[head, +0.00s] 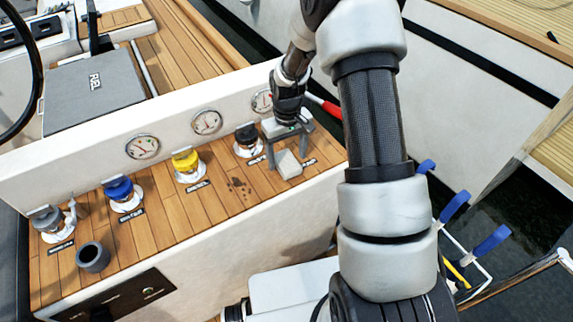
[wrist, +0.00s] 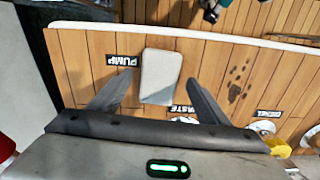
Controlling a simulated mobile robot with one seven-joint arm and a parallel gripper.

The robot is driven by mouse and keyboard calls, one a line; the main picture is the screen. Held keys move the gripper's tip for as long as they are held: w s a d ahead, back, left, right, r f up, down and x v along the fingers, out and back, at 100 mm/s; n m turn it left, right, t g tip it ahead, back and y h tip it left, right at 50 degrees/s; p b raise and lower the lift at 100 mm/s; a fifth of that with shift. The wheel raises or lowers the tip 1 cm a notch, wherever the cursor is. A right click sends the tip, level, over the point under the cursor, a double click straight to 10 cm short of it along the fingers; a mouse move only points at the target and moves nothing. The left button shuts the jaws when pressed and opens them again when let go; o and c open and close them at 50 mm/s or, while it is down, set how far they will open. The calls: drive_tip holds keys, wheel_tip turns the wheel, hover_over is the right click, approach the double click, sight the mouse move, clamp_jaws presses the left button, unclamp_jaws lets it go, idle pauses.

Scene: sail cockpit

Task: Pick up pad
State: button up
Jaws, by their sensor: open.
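The pad (head: 288,163) is a small pale grey block with rounded corners, lying on the wooden deck strip near its right end. In the wrist view the pad (wrist: 161,72) lies between the PUMP and WASTE labels. My gripper (head: 290,152) is above it, pointing down, with its fingers apart. Whether the tips are level with the pad is hard to tell.
A black-capped fitting (head: 248,140) stands close to my gripper. Yellow (head: 186,161), blue (head: 120,190) and grey (head: 46,220) capped fittings and a dark cup (head: 93,257) are farther left. Dark stains (head: 238,185) mark the deck. A white wall with gauges (head: 207,122) runs behind.

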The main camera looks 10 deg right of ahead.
sight(287, 162)
drive_tip(key=shift+f, duration=0.7)
drive_tip(key=shift+c, duration=0.4)
drive_tip(key=c, duration=1.1)
drive_tip(key=shift+o, duration=0.2)
drive_tip(key=shift+r, duration=0.1)
wheel_tip(287, 162, up, 18)
drive_tip(key=p, duration=0.2)
